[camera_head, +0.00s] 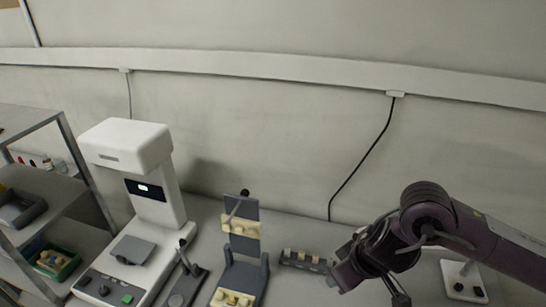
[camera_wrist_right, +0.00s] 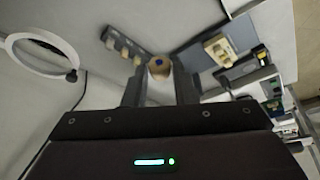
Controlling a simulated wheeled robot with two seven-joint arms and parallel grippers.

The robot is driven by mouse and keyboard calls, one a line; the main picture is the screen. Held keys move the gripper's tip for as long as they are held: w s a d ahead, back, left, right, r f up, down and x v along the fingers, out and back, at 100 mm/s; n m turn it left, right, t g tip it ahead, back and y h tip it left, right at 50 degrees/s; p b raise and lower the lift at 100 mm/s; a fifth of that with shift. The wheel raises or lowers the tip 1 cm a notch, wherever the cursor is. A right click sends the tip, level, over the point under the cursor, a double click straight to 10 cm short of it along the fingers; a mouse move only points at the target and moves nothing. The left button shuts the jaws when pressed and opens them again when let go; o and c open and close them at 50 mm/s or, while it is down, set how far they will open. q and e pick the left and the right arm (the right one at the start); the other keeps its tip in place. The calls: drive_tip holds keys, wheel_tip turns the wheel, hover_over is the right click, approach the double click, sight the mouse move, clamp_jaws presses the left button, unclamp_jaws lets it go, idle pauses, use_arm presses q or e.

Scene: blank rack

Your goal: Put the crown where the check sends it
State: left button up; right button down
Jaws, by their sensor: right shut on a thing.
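My right gripper (camera_wrist_right: 160,80) is shut on a small tan piece with a blue mark on top, which I take for the crown (camera_wrist_right: 159,67). In the head view my right arm comes in from the right, and its wrist (camera_head: 372,252) hides the crown. A dark rack (camera_head: 303,262) with several small tan blocks stands left of this wrist; the rack also shows at the upper left in the wrist view (camera_wrist_right: 122,43). A white machine (camera_head: 125,142) with a small lit screen (camera_head: 144,188) stands at the left. The screen's text is too small to read. My left gripper is not in view.
A dark blue-grey hinged stand (camera_head: 243,250) with cream models is mid-bench. A small lever device (camera_head: 186,280) stands between it and the machine. Shelves (camera_head: 58,185) with trays are at far left. A white stand (camera_head: 463,280) is at right. A cable hangs behind.

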use_arm(q)
drive_tip(key=shift+f+b, duration=1.6)
drive_tip(key=shift+f, duration=0.45)
drive_tip(key=shift+c, duration=0.4)
use_arm(e)
drive_tip(key=d+m+h, duration=0.1)
drive_tip(key=m, duration=0.1)
drive_tip(key=w+d+r+m, duration=0.1)
drive_tip(key=d+m, duration=0.1)
drive_tip(key=w+d+m+h, duration=0.1)
drive_tip(key=d+m, duration=0.1)
drive_tip(key=m, duration=0.1)
drive_tip(key=shift+r+t+h, duration=0.15)
drive_tip(key=shift+t+h, duration=0.15)
drive_tip(key=shift+t, duration=0.1)
